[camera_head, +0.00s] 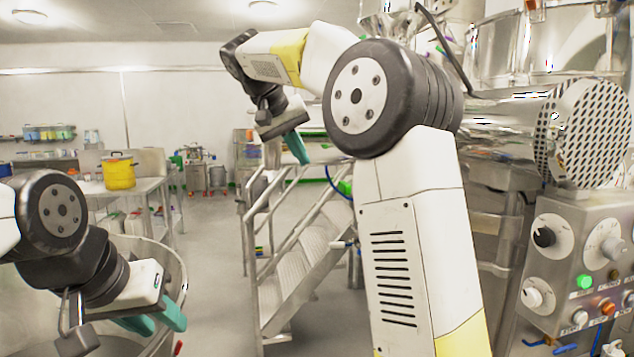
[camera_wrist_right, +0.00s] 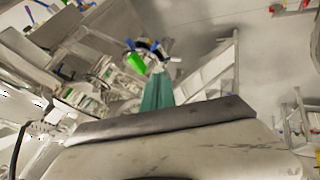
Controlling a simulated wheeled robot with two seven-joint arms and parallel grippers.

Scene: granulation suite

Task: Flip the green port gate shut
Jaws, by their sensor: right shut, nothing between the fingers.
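A small bright green part, which looks like the port gate (camera_head: 345,187), shows beside the stair rail, just left of my right arm, which hides what lies behind it. In the right wrist view the green gate (camera_wrist_right: 137,63) is just beyond and left of the fingertips, close to a round port with blue parts. I cannot tell its hinge angle. My right gripper (camera_head: 303,160) has its teal fingers together and empty; they show in the wrist view (camera_wrist_right: 158,78), apparently apart from the gate. My left gripper (camera_head: 156,322) is low at left, its teal fingers apart and empty.
Metal stairs with rails (camera_head: 300,250) stand in the middle. A control panel (camera_head: 585,260) with knobs and buttons is at right, below shiny machinery. A yellow pot (camera_head: 118,172) stands on a table at left. Open floor lies between the table and stairs.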

